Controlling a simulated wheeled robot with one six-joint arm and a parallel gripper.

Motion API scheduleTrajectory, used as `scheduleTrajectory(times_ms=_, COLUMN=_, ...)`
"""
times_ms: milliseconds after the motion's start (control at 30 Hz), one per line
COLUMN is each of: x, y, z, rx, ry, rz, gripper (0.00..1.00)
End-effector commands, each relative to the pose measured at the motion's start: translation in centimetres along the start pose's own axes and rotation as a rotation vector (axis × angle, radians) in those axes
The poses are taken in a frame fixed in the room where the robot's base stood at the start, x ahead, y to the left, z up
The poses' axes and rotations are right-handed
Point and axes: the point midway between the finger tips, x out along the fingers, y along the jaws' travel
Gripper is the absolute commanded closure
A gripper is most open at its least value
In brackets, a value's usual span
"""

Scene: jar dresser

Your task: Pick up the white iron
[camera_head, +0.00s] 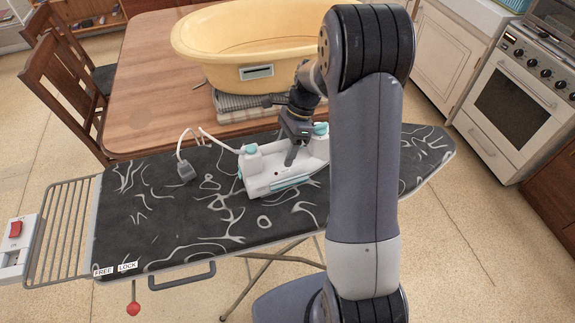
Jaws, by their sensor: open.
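The white iron (268,181) with pale teal trim lies on the black patterned ironing board (210,222), near its middle. Its white cord and grey plug (186,172) lie on the board to its left. My gripper (291,160) points down at the iron's upper side, with a finger in front of its body. It is open; whether it touches the iron I cannot tell. My own arm hides the right end of the iron and part of the board.
A yellow tub (235,50) stands on folded cloths (243,115) at the wooden table's (150,95) edge, close behind the board. The board has a wire rack (62,225) at left. A white oven (515,95) stands at right. The board's front left is clear.

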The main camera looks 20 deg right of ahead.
Motion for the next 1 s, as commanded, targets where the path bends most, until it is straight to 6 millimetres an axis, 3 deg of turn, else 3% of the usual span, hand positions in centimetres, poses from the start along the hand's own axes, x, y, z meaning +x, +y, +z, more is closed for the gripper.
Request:
scheduleTrajectory(times_ms=67, x=-0.03, y=-0.01, z=-0.01, rx=0.0, ry=0.0, rz=0.0, gripper=0.5)
scheduleTrajectory(times_ms=667, x=-0.08, y=0.0, z=-0.01, rx=0.0, ry=0.0, rz=0.0, gripper=0.99)
scheduleTrajectory(times_ms=1000, x=-0.09, y=0.01, z=-0.01, rx=0.0, ry=0.0, rz=0.0, gripper=1.0)
